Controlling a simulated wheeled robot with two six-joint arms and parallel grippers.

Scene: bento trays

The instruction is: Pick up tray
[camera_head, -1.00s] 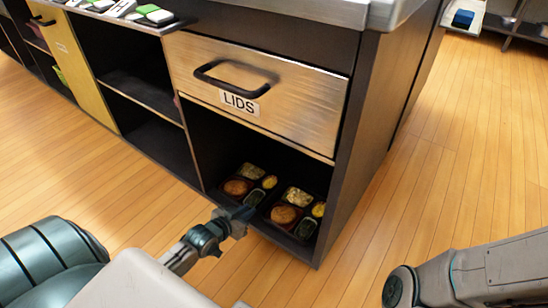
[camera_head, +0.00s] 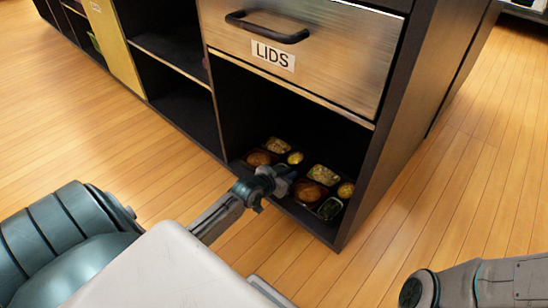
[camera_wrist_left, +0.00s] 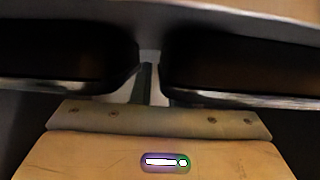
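Two dark bento trays with food in their compartments sit side by side on the floor of the low open cubby. The left tray (camera_head: 276,158) is partly hidden by my gripper; the right tray (camera_head: 326,190) is nearer the cubby's right wall. My left gripper (camera_head: 283,183) reaches to the cubby's front edge, at the gap between the trays. In the left wrist view, a dark tray edge shows on the left (camera_wrist_left: 65,60) and another on the right (camera_wrist_left: 235,65), with a narrow finger (camera_wrist_left: 148,85) between them. Its opening and any contact are unclear. My right gripper is out of view.
A drawer (camera_head: 300,50) labelled LIDS, with a black handle (camera_head: 267,28), closes off the space above the trays. The cubby's right side panel (camera_head: 385,140) stands close by. Another open cubby (camera_head: 180,100) lies to the left. The wooden floor (camera_head: 130,150) in front is clear.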

